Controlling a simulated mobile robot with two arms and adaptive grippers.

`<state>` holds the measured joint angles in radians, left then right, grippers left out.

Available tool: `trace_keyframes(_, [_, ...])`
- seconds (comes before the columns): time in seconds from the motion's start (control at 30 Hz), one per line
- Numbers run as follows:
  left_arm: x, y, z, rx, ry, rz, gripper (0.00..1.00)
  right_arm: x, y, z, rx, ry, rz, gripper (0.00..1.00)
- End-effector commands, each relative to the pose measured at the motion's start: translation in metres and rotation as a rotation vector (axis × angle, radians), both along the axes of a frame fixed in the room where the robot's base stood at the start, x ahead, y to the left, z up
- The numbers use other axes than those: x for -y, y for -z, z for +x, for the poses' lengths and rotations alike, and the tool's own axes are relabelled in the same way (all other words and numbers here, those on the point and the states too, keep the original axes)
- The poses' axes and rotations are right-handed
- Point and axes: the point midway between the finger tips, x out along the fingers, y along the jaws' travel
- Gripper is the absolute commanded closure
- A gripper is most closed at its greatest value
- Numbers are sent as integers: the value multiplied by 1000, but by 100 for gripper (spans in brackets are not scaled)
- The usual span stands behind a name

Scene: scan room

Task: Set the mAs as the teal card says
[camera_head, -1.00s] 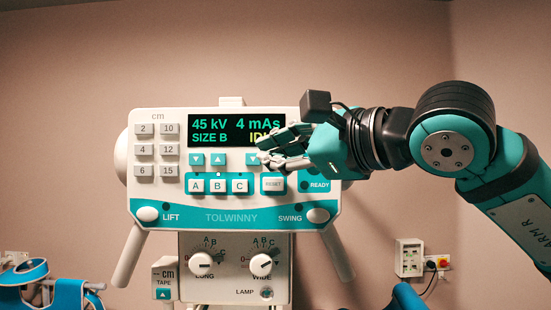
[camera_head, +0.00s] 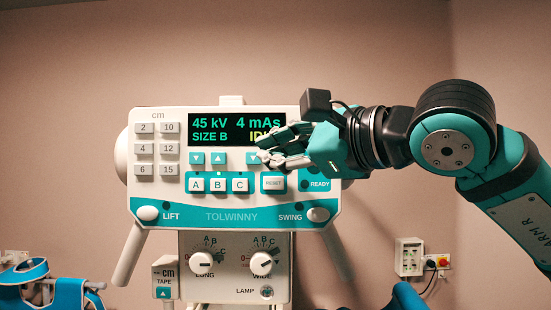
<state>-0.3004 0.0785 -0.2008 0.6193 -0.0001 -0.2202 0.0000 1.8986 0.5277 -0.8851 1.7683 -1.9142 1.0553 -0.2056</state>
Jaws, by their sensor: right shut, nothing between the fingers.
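The white and teal control panel (camera_head: 230,215) faces me. Its display (camera_head: 213,124) reads 45 kV, 4 mAs, SIZE B and a yellow word partly hidden, starting "ID". Below the display are teal arrow buttons: a down arrow (camera_head: 196,158) and an up arrow (camera_head: 218,158) at left, and a down arrow (camera_head: 252,158) at right. My right gripper (camera_head: 262,151) is shut and empty, its fingertips at the right-hand down arrow; I cannot tell whether they touch it. The gripper hides any button further right and part of the display. No teal card is in view. My left gripper is not in view.
Number keys (camera_head: 145,149) fill the panel's left side. A, B and C buttons (camera_head: 218,185), RESET (camera_head: 273,183) and READY lie close below the gripper. Knobs LONG (camera_head: 201,262) and WIDE (camera_head: 262,262) sit lower. A wall box (camera_head: 408,257) is at right.

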Motion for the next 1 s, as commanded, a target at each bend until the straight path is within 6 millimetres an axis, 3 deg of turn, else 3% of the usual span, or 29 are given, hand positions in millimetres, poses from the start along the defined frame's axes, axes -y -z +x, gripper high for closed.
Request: trace_keyframes(1.0, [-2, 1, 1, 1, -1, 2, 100, 0, 0, 11, -1, 0, 1, 100])
